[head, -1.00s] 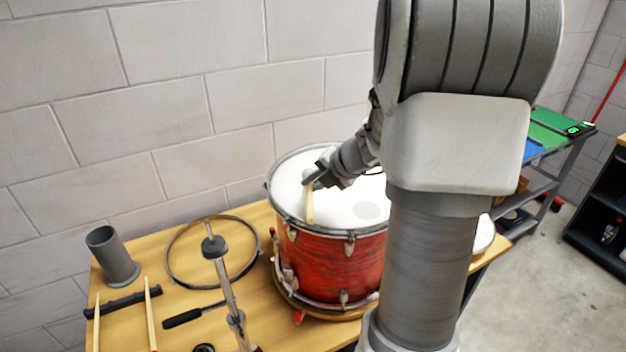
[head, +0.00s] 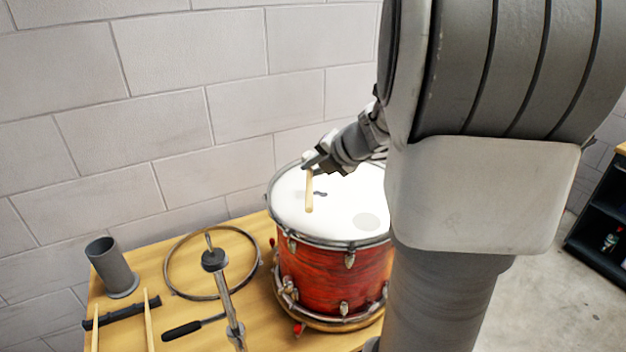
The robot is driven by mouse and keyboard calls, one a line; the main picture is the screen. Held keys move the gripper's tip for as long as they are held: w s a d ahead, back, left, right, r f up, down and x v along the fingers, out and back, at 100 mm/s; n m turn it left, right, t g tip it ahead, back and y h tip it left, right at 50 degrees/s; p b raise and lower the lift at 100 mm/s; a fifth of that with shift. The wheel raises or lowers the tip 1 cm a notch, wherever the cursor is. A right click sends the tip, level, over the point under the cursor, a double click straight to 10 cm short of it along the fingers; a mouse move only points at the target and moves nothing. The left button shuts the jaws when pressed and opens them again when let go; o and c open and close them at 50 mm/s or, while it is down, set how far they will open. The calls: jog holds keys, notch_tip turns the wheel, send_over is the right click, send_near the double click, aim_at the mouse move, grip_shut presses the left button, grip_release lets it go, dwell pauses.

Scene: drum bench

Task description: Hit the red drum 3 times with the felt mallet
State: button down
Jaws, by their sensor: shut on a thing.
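The red drum (head: 335,277) stands upright on the wooden bench, with a white head and metal lugs. My gripper (head: 312,165) is above the drum's head and shut on the felt mallet. The mallet's pale wooden handle (head: 309,195) hangs down from the jaws over the left part of the white head. The pale head of the mallet shows at the jaws, partly hidden by the gripper. A small dark shadow lies on the drum head, and the handle's lower end looks apart from it, though I cannot tell the gap exactly.
On the bench (head: 145,265) left of the drum are a metal hoop (head: 172,283), a grey cup (head: 112,267), a metal stand (head: 224,290), a black-handled tool (head: 182,331) and two wooden sticks (head: 149,320). A block wall is behind. My arm hides the right side.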

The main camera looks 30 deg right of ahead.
notch_tip(320, 180, up, 3)
jog(key=n+t+h+b, duration=0.1)
jog(key=t+b, duration=0.2)
jog(key=b, duration=0.4)
jog(key=shift+b, duration=0.4)
jog(key=shift+s, duration=0.15)
